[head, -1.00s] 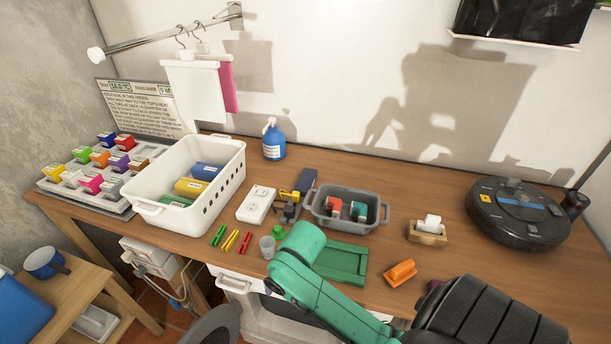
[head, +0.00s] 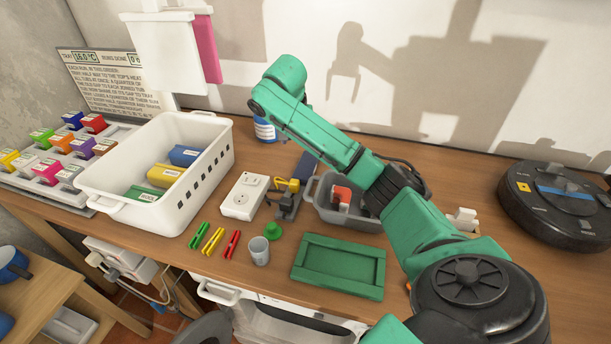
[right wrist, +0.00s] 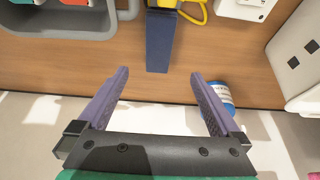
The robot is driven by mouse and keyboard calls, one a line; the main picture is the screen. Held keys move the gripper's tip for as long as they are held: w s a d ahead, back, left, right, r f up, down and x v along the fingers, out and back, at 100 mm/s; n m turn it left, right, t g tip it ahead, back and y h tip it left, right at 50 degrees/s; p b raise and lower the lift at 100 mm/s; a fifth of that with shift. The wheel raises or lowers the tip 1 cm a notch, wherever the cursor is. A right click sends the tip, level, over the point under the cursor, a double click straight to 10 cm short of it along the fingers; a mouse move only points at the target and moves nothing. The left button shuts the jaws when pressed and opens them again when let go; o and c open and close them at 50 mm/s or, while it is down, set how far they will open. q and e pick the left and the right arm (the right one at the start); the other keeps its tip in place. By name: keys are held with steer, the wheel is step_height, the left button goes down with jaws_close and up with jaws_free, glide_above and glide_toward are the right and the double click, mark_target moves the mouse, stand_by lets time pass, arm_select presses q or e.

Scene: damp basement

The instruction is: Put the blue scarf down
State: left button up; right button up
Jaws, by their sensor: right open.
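A blue rolled bundle with a label (head: 185,155) lies in the white basket (head: 110,190) beside a yellow roll (head: 165,176) and a green roll (head: 141,193). It is the likeliest blue scarf, though I cannot be sure. My right gripper (right wrist: 160,73) is open in the right wrist view, with nothing held between its purple fingers. It is over the back of the table near the wall, and my arm hides it in the head view. My left gripper is not in view.
A dark blue block (right wrist: 160,42) lies below the right fingers. A grey bin (head: 318,199), white socket block (head: 243,197), green tray (head: 338,266) and black round device (head: 560,205) crowd the table. White and pink cloths (head: 207,50) hang above.

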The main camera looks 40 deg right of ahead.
mark_target(306, 165)
steer(key=p+x, duration=0.3)
steer(key=x, duration=1)
steer(key=shift+s+d+f+p, duration=0.1)
steer(key=shift+d+f+p, duration=0.05)
steer(key=shift+p, duration=0.15)
steer(key=shift+f, duration=0.15)
steer(key=c, duration=1.4)
step_height(306, 165, up, 20)
steer(key=b, duration=0.3)
